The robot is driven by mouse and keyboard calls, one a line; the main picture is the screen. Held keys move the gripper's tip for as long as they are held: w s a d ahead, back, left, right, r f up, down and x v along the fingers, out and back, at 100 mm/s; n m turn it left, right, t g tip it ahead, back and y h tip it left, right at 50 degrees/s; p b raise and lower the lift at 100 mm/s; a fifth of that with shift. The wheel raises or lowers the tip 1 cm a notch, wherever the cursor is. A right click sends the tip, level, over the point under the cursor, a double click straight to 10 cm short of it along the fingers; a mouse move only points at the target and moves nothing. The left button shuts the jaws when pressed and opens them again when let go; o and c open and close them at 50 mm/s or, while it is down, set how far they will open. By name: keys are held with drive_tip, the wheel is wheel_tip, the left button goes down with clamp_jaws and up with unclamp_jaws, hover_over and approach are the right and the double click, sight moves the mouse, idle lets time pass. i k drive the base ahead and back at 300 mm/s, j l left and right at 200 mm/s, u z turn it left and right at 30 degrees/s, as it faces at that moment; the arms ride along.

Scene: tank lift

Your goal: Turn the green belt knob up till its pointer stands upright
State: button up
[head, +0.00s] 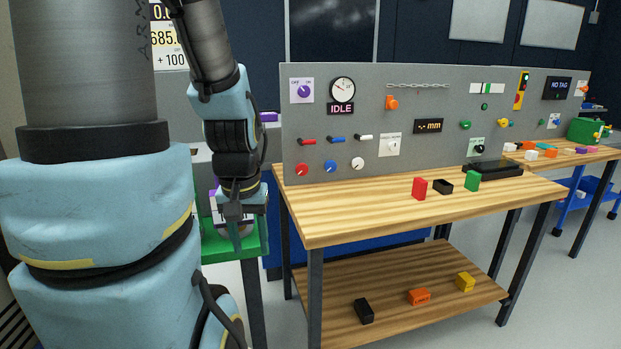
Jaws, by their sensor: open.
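A small pale plate with a green knob (476,147) is on the right half of the grey panel, above the black device on the bench. It looks like the belt knob, but its label and pointer are too small to read. My gripper (238,232) hangs fingers down at the left, in front of a green-edged surface, well left of the panel and far from the knob. It is open, and I see nothing held between its fingers.
The wooden bench (350,222) carries a red block (419,188), a black block (443,187), a green block (472,181) and a black device (493,169). The panel (440,85) also holds a purple dial (303,90), levers and buttons. The bench's left front is bare.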

sight(466, 125)
drive_tip(key=l+u, duration=0.35)
drive_tip(key=l, duration=0.15)
drive_tip(key=l+u, duration=0.4)
drive_tip(key=l, duration=0.15)
drive_tip(key=k+l+u, duration=0.15)
drive_tip(key=l+u, duration=0.2)
drive_tip(key=l, duration=0.15)
drive_tip(key=k+l+u, duration=0.15)
drive_tip(key=l+u, duration=0.2)
drive_tip(key=k+l, duration=0.2)
drive_tip(key=l, duration=0.25)
drive_tip(key=k+l+u, duration=0.1)
drive_tip(key=l, duration=0.4)
drive_tip(key=k+l, duration=0.35)
drive_tip(key=k+l+u, duration=0.1)
drive_tip(key=l, duration=0.45)
drive_tip(key=k+l, duration=0.35)
drive_tip(key=k+l+u, duration=0.1)
drive_tip(key=k+l, duration=0.15)
drive_tip(key=l, duration=0.3)
drive_tip(key=k+l, duration=0.25)
drive_tip(key=l, duration=0.15)
